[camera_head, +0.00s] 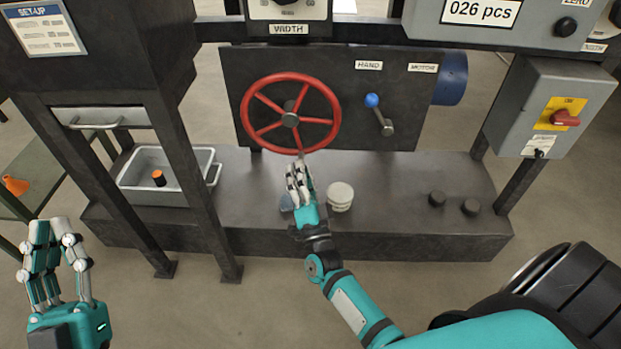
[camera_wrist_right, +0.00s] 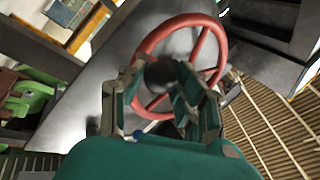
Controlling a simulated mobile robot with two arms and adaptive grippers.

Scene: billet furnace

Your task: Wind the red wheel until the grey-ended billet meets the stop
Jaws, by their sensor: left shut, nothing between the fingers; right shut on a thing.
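The red wheel (camera_head: 331,121) is mounted upright on the dark machine panel, with several spokes and a grey hub. My right gripper (camera_head: 299,172) is at the bottom of its rim and shut on it. The exact grip is partly hidden by the fingers. In the right wrist view the red wheel (camera_wrist_right: 222,45) shows behind the fingers of my right gripper (camera_wrist_right: 160,100). My left gripper (camera_head: 57,240) hangs at the lower left, shut and empty, far from the wheel. The grey-ended billet and the stop cannot be made out in either view.
A blue-knobbed lever (camera_head: 372,101) sits right of the wheel under a HAND label. A grey tray (camera_head: 136,190) with an orange-topped item stands left. A pale round container (camera_head: 340,195) stands close right of my right gripper. A switch box (camera_head: 552,110) is at far right.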

